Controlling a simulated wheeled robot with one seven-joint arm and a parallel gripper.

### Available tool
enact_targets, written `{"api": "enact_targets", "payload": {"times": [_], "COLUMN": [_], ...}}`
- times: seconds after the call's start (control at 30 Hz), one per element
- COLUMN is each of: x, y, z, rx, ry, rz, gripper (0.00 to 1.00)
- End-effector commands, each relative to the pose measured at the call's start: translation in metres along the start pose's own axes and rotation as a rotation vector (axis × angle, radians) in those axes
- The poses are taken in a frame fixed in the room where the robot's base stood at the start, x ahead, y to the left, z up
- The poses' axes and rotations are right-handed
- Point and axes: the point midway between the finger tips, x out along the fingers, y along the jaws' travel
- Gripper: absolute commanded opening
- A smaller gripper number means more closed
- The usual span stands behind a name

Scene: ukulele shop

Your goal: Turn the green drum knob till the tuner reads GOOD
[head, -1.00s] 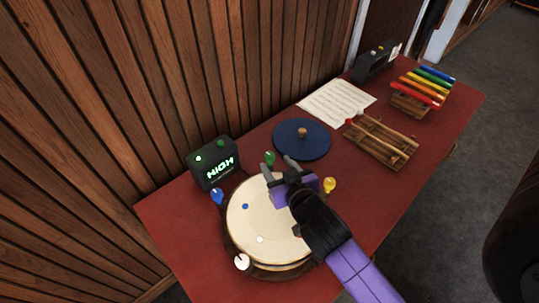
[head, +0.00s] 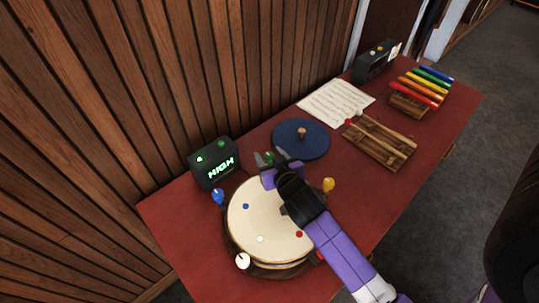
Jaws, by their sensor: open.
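The drum (head: 268,208) has a cream head and stands on the red table. Its green knob (head: 269,158) shows at the far rim, between the two fingertips of my gripper (head: 270,157). The gripper is open, with one finger on each side of the knob; I cannot tell whether either touches it. My wrist hides part of the drum's right side. The black tuner (head: 206,178), behind the drum to the left, reads HIGH in green letters.
Blue (head: 218,196), yellow (head: 329,185) and white (head: 242,261) knobs also ring the drum. A blue disc (head: 315,146) lies just beyond the gripper. Sheet music (head: 336,103), a wooden frame (head: 380,142), coloured bars (head: 425,85) and a black box (head: 375,62) are farther right.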

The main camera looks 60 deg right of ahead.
Motion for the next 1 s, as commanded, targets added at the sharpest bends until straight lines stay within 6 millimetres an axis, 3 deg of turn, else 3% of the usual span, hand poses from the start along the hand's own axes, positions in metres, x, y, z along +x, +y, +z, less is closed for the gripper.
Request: {"api": "enact_targets", "payload": {"times": [0.03,0.2,0.3,1.0], "x": [-0.0001,-0.0002,-0.0003,-0.0025], "y": [0.0000,-0.0001,-0.0001,-0.0012], "z": [0.0001,0.0000,0.0000,-0.0037], "rx": [0.000,0.000,0.000,-0.056], "ry": [0.000,0.000,0.000,-0.003], "rz": [0.000,0.000,0.000,-0.135], "gripper": [0.48,0.15,0.00,0.00]}}
